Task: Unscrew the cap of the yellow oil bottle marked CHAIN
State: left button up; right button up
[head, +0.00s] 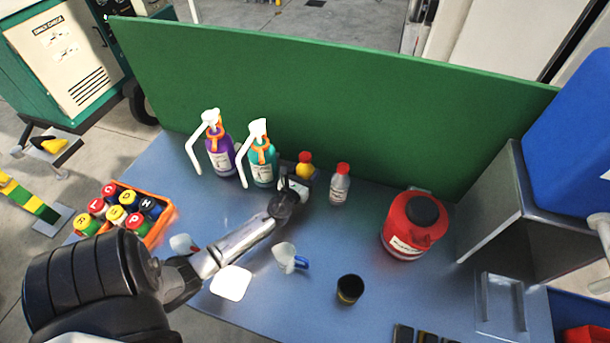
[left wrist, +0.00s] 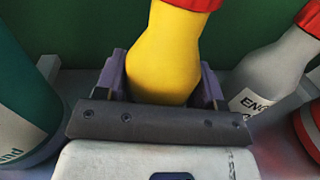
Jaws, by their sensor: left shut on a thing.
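The yellow oil bottle (head: 304,169) stands upright near the back of the blue table, against the green panel. Its red cap (head: 306,157) is on its top. My left gripper (head: 297,184) reaches in from the front left and is shut on the bottle. In the left wrist view the fingers sit on both sides of the yellow bottle body (left wrist: 165,58), below the red cap (left wrist: 197,3) cut off by the top edge. No CHAIN lettering shows; the bottle's lower part is hidden. My right gripper is not in view.
A teal pump bottle (head: 263,166) and a purple one (head: 221,158) stand left of the yellow bottle. A grey red-capped bottle (head: 339,186) is close on its right.

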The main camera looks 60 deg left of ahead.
aim_at(305, 156)
pick_arm(q)
notch_tip(305, 156, up, 8)
jog(key=p, duration=0.5)
jog(key=shift+r, duration=0.2)
jog(key=shift+r+p, duration=0.35)
jog(key=shift+r, duration=0.35)
jog(key=o, duration=0.5)
jog(key=c, duration=0.7)
